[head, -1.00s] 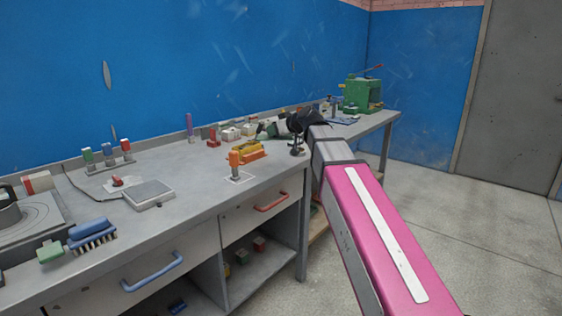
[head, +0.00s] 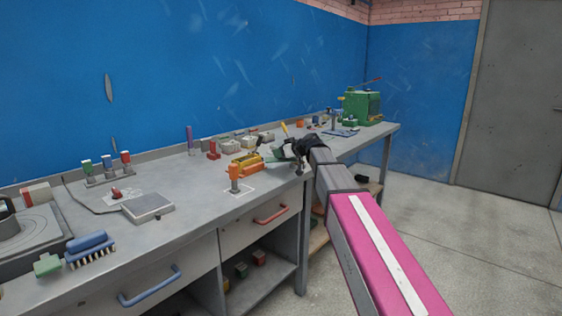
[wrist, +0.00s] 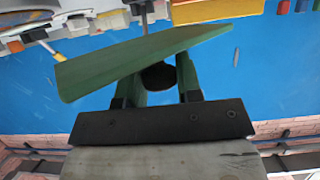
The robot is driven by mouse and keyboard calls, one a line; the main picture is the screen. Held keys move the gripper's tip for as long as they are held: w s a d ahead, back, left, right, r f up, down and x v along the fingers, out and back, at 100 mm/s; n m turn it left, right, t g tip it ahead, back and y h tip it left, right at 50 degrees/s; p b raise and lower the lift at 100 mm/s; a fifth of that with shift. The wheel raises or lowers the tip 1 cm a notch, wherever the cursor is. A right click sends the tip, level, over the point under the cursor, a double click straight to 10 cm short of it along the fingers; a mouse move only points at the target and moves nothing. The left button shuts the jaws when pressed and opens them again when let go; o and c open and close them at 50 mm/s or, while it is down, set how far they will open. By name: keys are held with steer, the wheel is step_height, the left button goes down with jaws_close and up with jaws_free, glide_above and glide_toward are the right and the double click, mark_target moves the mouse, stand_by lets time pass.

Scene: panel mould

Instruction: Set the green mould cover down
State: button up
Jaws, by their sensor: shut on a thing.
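The green mould cover (wrist: 140,62) is a flat green plate. In the wrist view it lies tilted across the front of my gripper (wrist: 160,85), which is shut on it. In the head view my gripper (head: 290,152) is over the bench beside the yellow and orange block, and a small part of the green cover (head: 280,156) shows at its tip. My wrist hides part of the cover there. I cannot tell whether the cover touches the bench.
The yellow and orange block (head: 246,164) and an orange-topped peg (head: 234,176) stand left of my gripper. Small boxes (head: 232,146) line the back of the bench (head: 190,205). A green machine (head: 362,107) stands at the far right end.

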mark_target(281, 160)
steer(key=shift+f, duration=1.65)
steer(key=shift+f, duration=0.1)
steer(key=o, duration=0.9)
steer(key=shift+o, duration=0.2)
